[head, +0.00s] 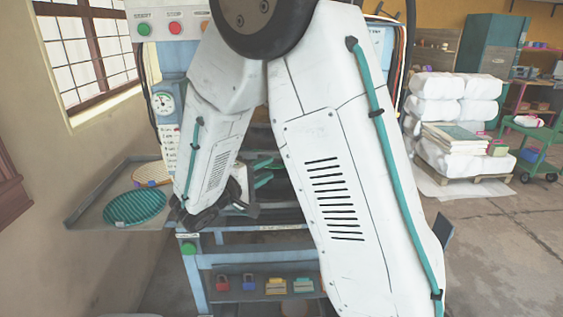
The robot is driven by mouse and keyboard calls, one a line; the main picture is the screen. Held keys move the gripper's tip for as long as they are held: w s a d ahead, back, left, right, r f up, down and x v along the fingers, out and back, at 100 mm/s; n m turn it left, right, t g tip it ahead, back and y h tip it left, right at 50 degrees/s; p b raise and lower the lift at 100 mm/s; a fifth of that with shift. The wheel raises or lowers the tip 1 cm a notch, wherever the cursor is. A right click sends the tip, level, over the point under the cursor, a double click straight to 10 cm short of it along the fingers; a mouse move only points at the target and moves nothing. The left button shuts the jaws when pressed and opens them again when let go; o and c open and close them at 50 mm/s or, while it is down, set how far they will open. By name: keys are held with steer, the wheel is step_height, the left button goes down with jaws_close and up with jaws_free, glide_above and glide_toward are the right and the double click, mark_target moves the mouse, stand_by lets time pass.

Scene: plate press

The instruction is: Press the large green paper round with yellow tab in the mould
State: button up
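A large round green ribbed piece (135,207) lies on the grey side shelf at the left of the press. I cannot make out a yellow tab on it. The blue press (190,270) stands behind my arm, and my arm covers most of it. Some teal parts (263,178) show between my arm links, but the mould cannot be made out. My gripper (200,217) is small and dark, to the right of the green round, near the shelf's right end. Whether its fingers are open or shut, or hold anything, is not clear.
A tan round (150,172) lies behind the green one on the side shelf (95,213). Green and red buttons (175,28) sit on the press top, and another green button (188,248) on its front. Wrapped white stacks (450,110) stand at right.

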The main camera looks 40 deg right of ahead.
mark_target(279, 162)
steer(key=d, duration=0.4)
steer(key=w+d, duration=0.1)
steer(key=d, duration=0.1)
steer(key=shift+w+d, duration=0.1)
steer(key=shift+d, duration=0.25)
jaws_close()
